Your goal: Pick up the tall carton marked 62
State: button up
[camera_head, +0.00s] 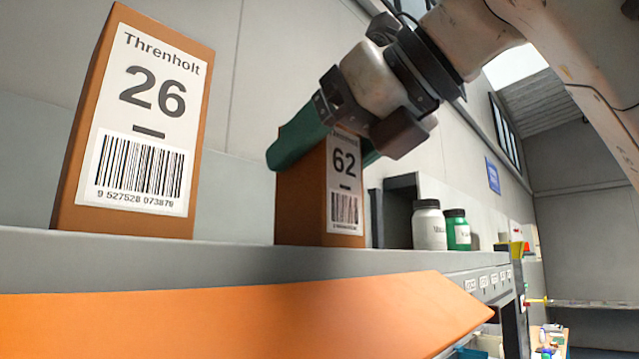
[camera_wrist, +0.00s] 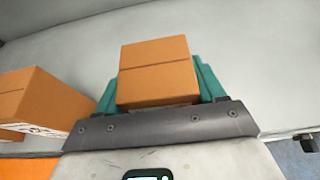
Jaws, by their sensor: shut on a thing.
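The tall carton marked 62 (camera_head: 345,180) is orange-brown with a white barcode label and stands upright on the grey shelf (camera_head: 235,263) in the head view. My gripper (camera_head: 325,145) reaches it from above, with its green fingers on either side of the upper part. The fingers are shut on the carton and hide part of its top and label. In the wrist view the carton's top (camera_wrist: 158,68) shows between the two green fingers (camera_wrist: 160,88). The carton's base appears to be at shelf level.
A similar tall carton marked 26 (camera_head: 135,125) stands to the left, apart from the gripper. It also shows in the wrist view (camera_wrist: 42,98). A dark open box (camera_head: 396,212), a white jar (camera_head: 429,226) and a green jar (camera_head: 457,231) stand to the right. An orange surface (camera_head: 230,318) is in front.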

jog(key=c, duration=0.6)
jog(key=shift+r, duration=0.15)
